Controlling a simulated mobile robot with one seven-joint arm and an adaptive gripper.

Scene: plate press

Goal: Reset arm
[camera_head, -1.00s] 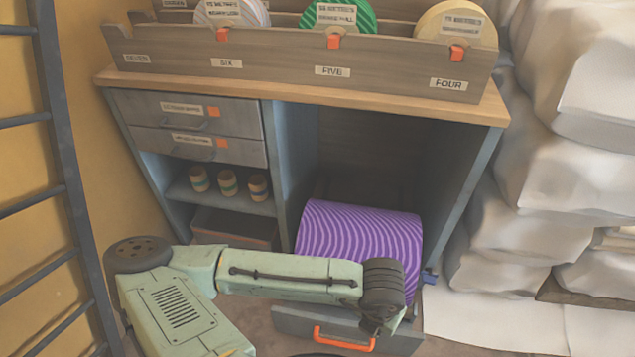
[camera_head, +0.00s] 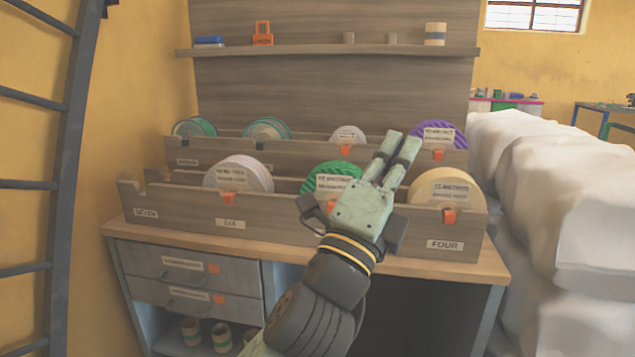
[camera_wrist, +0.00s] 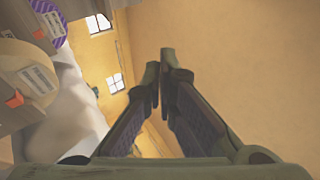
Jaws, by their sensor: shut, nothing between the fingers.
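My gripper (camera_head: 401,146) is raised in front of the desk's racks in the head view, its fingers pointing up and away. Its two fingers are close together and hold nothing. In the wrist view my gripper (camera_wrist: 158,75) also shows shut and empty, with a yellow wall behind it. My gripper and forearm hide part of the front rack and the label between SIX and FOUR.
The desk (camera_head: 180,236) carries two rows of racks (camera_head: 285,237) with round labelled plates, including a green plate (camera_head: 327,178) and a cream plate (camera_head: 446,190). A shelf (camera_head: 330,52) is behind. White sacks (camera_head: 560,190) stand right, a ladder (camera_head: 72,120) left.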

